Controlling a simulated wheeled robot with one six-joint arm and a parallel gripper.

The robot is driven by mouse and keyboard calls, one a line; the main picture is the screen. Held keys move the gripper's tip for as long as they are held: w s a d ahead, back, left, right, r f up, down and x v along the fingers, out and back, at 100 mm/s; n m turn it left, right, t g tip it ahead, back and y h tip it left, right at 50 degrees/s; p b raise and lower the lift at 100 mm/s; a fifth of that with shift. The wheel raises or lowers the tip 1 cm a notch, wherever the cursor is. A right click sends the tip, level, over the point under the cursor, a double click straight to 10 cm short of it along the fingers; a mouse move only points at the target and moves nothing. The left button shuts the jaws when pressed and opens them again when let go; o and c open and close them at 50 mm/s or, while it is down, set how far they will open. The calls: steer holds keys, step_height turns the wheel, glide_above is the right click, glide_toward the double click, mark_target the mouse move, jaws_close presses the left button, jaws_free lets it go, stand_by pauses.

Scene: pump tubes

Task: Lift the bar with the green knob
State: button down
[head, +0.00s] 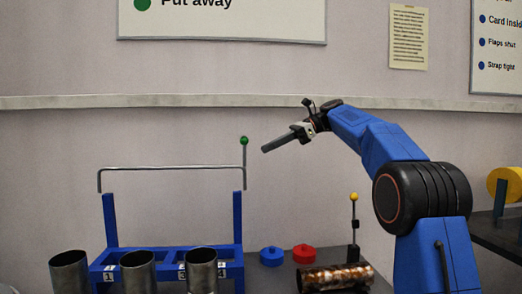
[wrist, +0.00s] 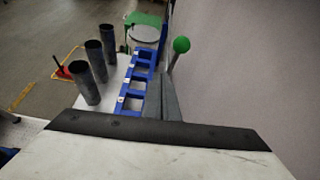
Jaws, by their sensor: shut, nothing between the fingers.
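The green knob (head: 244,141) tops a thin upright rod at the right end of the grey bar (head: 170,167). The bar spans the two posts of a blue rack (head: 109,220). My gripper (head: 264,150) is shut and empty, its long grey fingers pointing left and slightly down. Its tips appear just right of the knob in the head view, apart from it; the depth gap is hard to judge. In the wrist view the green knob (wrist: 181,44) shows just beyond my fingers (wrist: 168,100). The bar itself is hard to make out there.
Several dark metal tubes (head: 138,272) stand in front of the rack's numbered slots. Red (head: 305,253) and blue (head: 271,256) caps lie to its right. A yellow-knobbed rod (head: 354,220) stands behind a mottled cylinder (head: 335,278). The wall is close behind.

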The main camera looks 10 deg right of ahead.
steer(key=shift+w+d+r, duration=0.15)
steer(key=shift+w+d, duration=0.1)
steer(key=shift+d, duration=0.4)
steer(key=shift+w+d+r, duration=0.15)
steer(key=shift+w+d, duration=0.1)
steer(key=shift+d, duration=0.4)
steer(key=shift+w+d+r, duration=0.15)
steer(key=shift+w+d, duration=0.1)
steer(key=shift+d, duration=0.4)
